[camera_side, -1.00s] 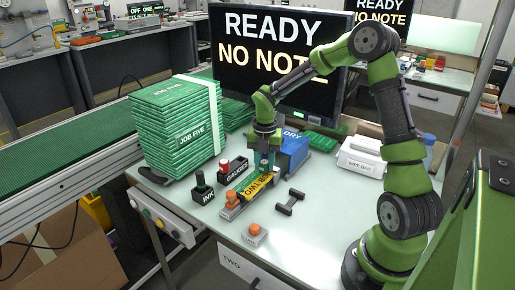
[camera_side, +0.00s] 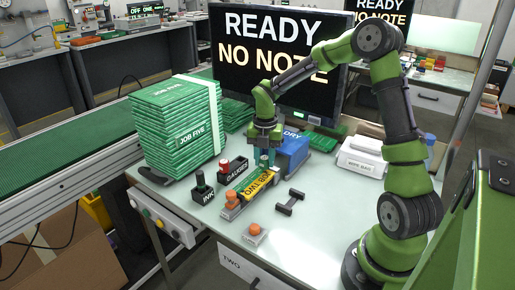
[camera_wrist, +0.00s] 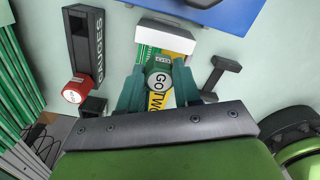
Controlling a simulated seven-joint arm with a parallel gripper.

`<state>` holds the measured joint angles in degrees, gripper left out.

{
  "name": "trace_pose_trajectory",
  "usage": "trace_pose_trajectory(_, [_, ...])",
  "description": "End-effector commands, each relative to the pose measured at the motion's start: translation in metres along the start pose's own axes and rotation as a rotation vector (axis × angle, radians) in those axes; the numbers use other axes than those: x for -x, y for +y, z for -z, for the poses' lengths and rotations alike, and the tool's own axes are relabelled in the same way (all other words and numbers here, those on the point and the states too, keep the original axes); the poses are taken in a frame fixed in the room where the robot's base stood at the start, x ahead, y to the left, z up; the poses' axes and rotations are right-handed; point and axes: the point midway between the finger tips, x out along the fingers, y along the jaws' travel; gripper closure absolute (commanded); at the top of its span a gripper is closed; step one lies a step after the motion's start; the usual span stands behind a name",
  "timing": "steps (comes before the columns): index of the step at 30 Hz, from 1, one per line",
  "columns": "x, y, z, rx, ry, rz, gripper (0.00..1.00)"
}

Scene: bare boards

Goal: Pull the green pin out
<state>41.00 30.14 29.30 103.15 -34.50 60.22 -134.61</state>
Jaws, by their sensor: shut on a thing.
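The green pin (camera_wrist: 158,81), with a round cap lettered "GO", shows end-on between my fingers in the wrist view. My gripper (camera_wrist: 158,92) is shut on it; its teal fingers press on both sides. In the side view my gripper (camera_side: 264,160) points down over the far part of the job two fixture (camera_side: 256,187), a long block with a yellow strip. The fixture also shows below the pin in the wrist view (camera_wrist: 178,42). The pin's lower end is hidden, so I cannot tell how deep it sits.
An orange knob (camera_side: 231,197) stands at the fixture's near end. The gauges box (camera_side: 231,173) with a red top and an ink bottle (camera_side: 202,189) are left. A dark dumbbell-shaped part (camera_side: 290,203) lies right. A blue box (camera_side: 293,152) is close behind. The front table is mostly clear.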

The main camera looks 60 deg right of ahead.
Motion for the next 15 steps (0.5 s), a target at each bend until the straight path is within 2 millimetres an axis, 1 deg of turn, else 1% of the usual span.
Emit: trace_pose_trajectory(15, [0.032, 0.0, 0.0, -0.001, -0.001, -0.002, 1.0])
